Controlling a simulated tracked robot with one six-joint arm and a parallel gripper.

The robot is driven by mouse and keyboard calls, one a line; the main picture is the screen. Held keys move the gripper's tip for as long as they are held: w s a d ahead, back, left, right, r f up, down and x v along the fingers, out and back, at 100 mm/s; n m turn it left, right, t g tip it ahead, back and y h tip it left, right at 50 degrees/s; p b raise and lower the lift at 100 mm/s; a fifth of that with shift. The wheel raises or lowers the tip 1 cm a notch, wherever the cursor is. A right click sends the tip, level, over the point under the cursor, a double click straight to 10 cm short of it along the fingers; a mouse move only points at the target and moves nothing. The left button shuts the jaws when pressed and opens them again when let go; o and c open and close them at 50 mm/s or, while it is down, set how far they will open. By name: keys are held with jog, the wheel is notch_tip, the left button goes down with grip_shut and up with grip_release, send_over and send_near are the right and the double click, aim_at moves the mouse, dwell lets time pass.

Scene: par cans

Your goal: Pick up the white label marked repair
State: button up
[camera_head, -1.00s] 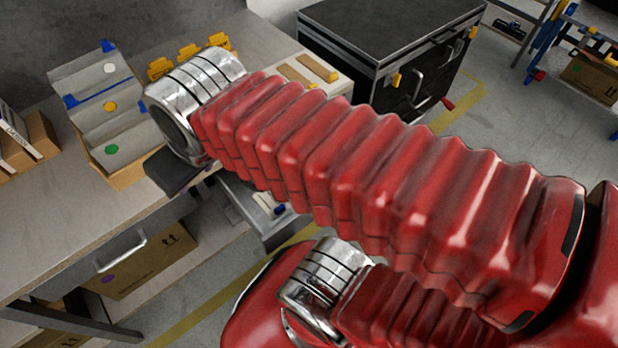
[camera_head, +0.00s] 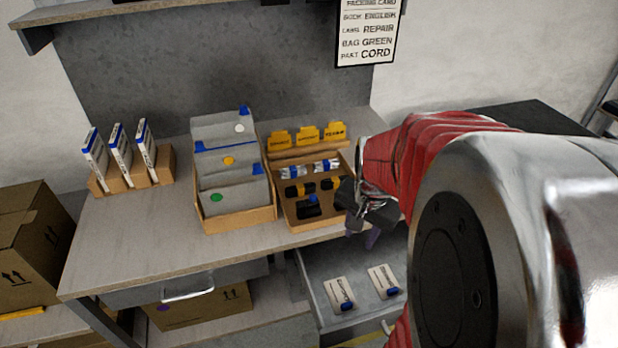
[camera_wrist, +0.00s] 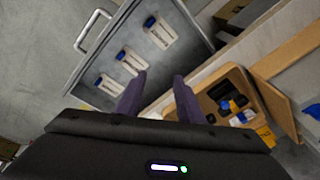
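White labels with blue ends lie in the open grey drawer (camera_head: 318,275). Two show in the head view, a left label (camera_head: 338,294) and a right label (camera_head: 383,281). The wrist view shows three in a row: a far label (camera_wrist: 158,33), a middle label (camera_wrist: 131,61) and a near label (camera_wrist: 107,86). Their print is too small to read, so I cannot tell which says repair. My gripper (camera_head: 363,236) is over the drawer's back edge, by the bench front. In the wrist view its purple fingers (camera_wrist: 159,77) are apart with nothing between them, and the labels lie beyond them.
A wooden tray (camera_head: 307,225) of small parts stands beside my gripper, with yellow tags (camera_head: 307,134) behind it. A file box (camera_head: 236,219) and boxed books (camera_head: 120,155) stand further left. A wall card (camera_head: 367,33) reads "label repair". Space above the drawer is clear.

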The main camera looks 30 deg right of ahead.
jog(key=s+d+f+m, duration=0.3)
jog(key=d+f, duration=0.2)
jog(key=s+d+f+m+g+y, duration=0.1)
jog(key=s+d+f+m, duration=0.2)
jog(key=d+f+m, duration=0.1)
jog(key=shift+s+d+f+m+g, duration=0.3)
jog(key=shift+s+d+f, duration=0.05)
jog(key=shift+d+f, duration=0.55)
send_over(393, 289)
jog(key=shift+s+f, duration=0.15)
jog(key=shift+f, duration=4.1)
jog(key=shift+f, duration=2.6)
jog(key=shift+c, duration=0.6)
grip_shut()
